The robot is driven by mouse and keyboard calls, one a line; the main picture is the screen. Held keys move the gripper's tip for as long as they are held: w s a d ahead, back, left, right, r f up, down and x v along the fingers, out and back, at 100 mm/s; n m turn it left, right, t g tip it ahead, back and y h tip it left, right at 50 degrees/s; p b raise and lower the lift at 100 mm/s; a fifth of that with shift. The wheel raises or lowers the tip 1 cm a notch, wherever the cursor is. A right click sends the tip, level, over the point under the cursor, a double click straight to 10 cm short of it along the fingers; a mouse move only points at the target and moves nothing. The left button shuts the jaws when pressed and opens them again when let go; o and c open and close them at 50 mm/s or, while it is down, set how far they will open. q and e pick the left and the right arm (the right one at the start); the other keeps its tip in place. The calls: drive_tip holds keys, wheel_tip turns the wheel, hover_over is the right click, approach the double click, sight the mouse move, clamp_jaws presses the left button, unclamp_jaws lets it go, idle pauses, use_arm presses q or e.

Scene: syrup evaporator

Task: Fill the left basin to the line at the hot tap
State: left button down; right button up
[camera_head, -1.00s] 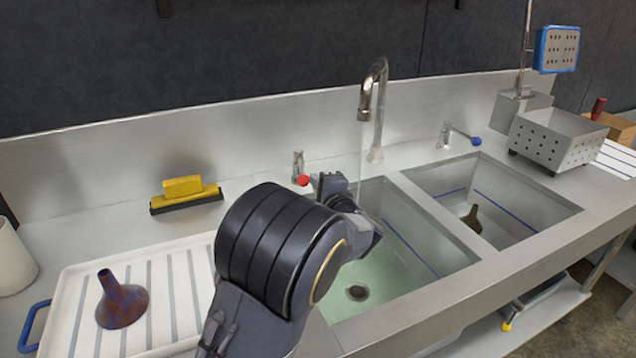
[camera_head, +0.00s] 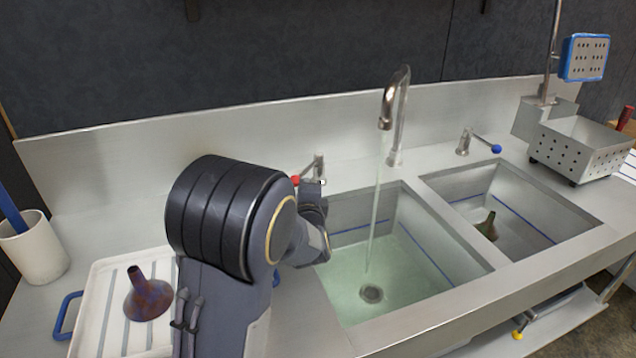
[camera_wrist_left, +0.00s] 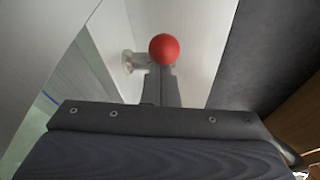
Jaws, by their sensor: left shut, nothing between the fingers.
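The left basin (camera_head: 455,268) holds clear greenish water (camera_head: 385,285), with the drain showing through it. A thin stream (camera_head: 374,220) falls from the spout (camera_head: 391,100) into it. The blue line (camera_head: 424,254) shows on the basin's walls; whether the water touches it is hard to tell. The hot tap (camera_head: 319,166) stands behind the basin, its lever ending in a red ball (camera_head: 295,180) that points left. My left gripper (camera_head: 318,183) is shut and empty beside the lever. In the left wrist view the shut fingers (camera_wrist_left: 162,82) lie just below the red ball (camera_wrist_left: 164,48); contact is unclear.
The right basin (camera_head: 545,205) holds a dark greenish funnel (camera_head: 488,226). A rusty funnel (camera_head: 148,296) stands on the white draining tray (camera_head: 95,340) at left, near a white cup (camera_head: 35,250).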

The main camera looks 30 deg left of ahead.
use_arm(q)
drive_tip(key=shift+s+a+p, duration=0.2)
drive_tip(key=shift+a+p, duration=0.2)
drive_tip(key=shift+a, duration=0.75)
